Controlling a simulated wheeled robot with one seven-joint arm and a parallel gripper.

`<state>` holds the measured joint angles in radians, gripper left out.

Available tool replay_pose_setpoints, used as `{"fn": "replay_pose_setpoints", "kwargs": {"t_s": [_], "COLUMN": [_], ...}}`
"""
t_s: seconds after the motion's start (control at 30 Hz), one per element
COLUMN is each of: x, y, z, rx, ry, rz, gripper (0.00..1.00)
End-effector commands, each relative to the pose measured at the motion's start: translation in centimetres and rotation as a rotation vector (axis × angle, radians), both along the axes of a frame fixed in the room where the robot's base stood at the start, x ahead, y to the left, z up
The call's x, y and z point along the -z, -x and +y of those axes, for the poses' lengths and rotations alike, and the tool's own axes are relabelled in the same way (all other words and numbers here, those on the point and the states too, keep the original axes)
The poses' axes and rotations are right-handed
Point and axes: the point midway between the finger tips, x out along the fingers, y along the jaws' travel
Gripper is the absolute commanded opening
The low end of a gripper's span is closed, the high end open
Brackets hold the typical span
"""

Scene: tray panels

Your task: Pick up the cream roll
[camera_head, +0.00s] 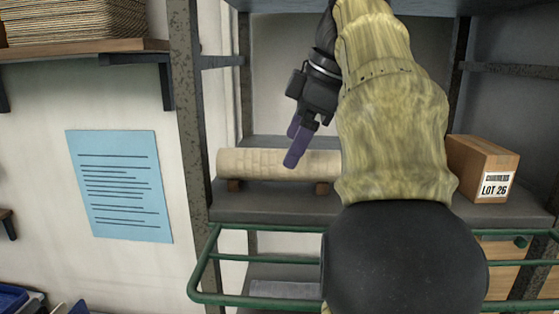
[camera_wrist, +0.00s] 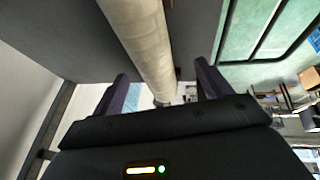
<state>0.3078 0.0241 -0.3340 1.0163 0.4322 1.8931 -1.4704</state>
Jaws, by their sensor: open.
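The cream roll (camera_head: 250,163) lies level along a grey shelf (camera_head: 270,205), resting on small brown blocks. Its right part is hidden behind my arm in the head view. My gripper (camera_head: 294,147) has purple fingers and is open, in front of or above the roll; the exact gap is hard to judge. In the wrist view the roll (camera_wrist: 142,40) runs from the top toward the middle, and its far end shows between the two open fingers of my gripper (camera_wrist: 162,90). The fingers look apart from the roll.
A cardboard box (camera_head: 480,168) marked LOT 26 stands right of my arm on the shelf. Grey posts (camera_head: 188,120) stand at the sides. A blue notice (camera_head: 119,186) hangs on the left wall.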

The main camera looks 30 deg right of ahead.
Motion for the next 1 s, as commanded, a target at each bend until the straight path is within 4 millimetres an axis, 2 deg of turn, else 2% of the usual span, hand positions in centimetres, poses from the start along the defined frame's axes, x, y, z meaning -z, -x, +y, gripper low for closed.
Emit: {"fn": "replay_pose_setpoints", "kwargs": {"t_s": [0.03, 0.17, 0.57, 1.0], "x": [-0.2, -0.1, 0.3, 4.3], "y": [-0.8, -1.8, -2.0, -3.6], "z": [0.5, 1.1, 1.4, 2.3], "rx": [-0.005, -0.004, -0.006, -0.006], "ry": [-0.001, -0.001, 0.000, 0.000], "rz": [0.002, 0.000, 0.001, 0.001], "gripper": [0.77, 0.77, 0.77, 0.77]}}
